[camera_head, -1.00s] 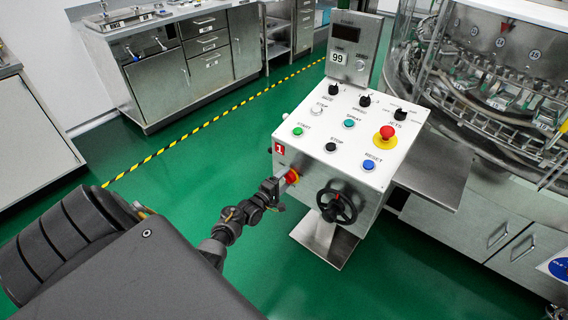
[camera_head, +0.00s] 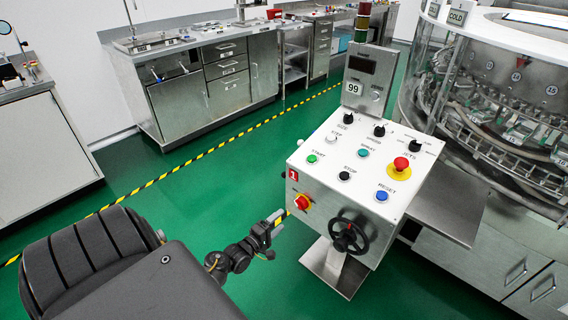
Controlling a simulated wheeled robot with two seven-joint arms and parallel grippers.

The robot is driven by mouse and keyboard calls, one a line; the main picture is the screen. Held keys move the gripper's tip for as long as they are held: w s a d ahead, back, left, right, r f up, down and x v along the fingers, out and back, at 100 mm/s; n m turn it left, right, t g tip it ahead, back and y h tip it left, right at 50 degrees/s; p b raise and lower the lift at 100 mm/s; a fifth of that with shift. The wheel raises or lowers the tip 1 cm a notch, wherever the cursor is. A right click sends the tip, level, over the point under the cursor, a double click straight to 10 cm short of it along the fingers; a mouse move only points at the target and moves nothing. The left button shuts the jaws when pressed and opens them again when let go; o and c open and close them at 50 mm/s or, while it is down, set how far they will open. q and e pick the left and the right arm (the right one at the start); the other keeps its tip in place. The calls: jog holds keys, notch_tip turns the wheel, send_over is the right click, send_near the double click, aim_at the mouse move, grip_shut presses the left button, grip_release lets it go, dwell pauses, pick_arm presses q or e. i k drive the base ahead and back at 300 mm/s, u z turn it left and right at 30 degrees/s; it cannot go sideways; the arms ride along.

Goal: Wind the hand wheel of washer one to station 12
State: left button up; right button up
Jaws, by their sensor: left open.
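The black hand wheel (camera_head: 349,236) sits on the front face of the white control box (camera_head: 318,218), low and right of centre. The box carries a red label with a 1. A red and yellow rotary switch (camera_head: 302,202) is on the same face, to the left of the wheel. My left gripper (camera_head: 278,219) is open and empty, just left of the box near the rotary switch, apart from the wheel. The display panel (camera_head: 371,69) above the box carries a 99 tag; I cannot read its screen. My right gripper is not in view.
The box top holds several buttons and knobs and a red emergency stop (camera_head: 400,165). The glass-walled rotary washer (camera_head: 480,110) stands at the right. Steel cabinets (camera_head: 200,85) line the back. Green floor (camera_head: 190,180) is free left of the box.

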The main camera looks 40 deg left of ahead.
aim_at(347, 236)
jog(key=k, duration=1)
